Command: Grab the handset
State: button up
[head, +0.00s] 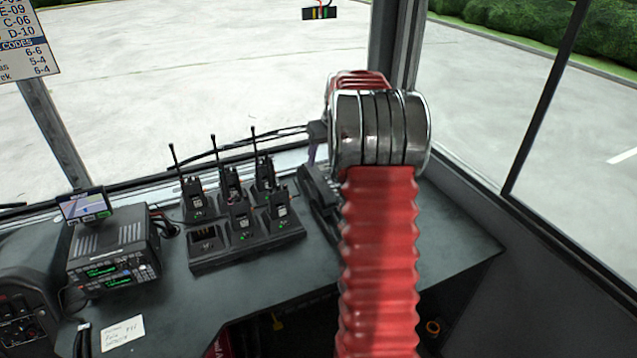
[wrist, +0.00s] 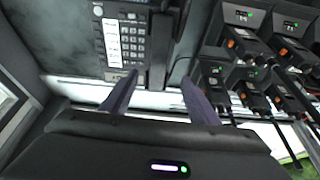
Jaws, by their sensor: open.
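A black desk phone (head: 322,203) sits on the dark dashboard, partly hidden behind my arm in the head view. In the wrist view its keypad (wrist: 124,40) and white label strip show at upper left. The dark handset (wrist: 161,45) lies along the right side of the keypad, its outline hard to make out. My gripper (wrist: 158,77) is open, with its two purple-grey fingers apart on either side of the handset's near end in the picture. Nothing is held between them. I cannot tell how far above the handset the fingertips are. My arm hides most of the gripper in the head view.
A charger (head: 274,240) with several handheld radios stands left of the phone; it is close to the right finger in the wrist view (wrist: 250,75). A radio unit (head: 112,250) and a paper note (head: 123,332) are farther left. The windshield edge runs behind. Bare dashboard lies right of my arm.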

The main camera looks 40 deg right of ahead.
jog(key=shift+w+d+r, duration=0.1)
jog(key=shift+w+r, duration=0.15)
jog(key=shift+r, duration=0.1)
send_near(318, 177)
jog(key=shift+x, duration=2.5)
jog(key=x, duration=0.5)
jog(key=shift+f, duration=0.1)
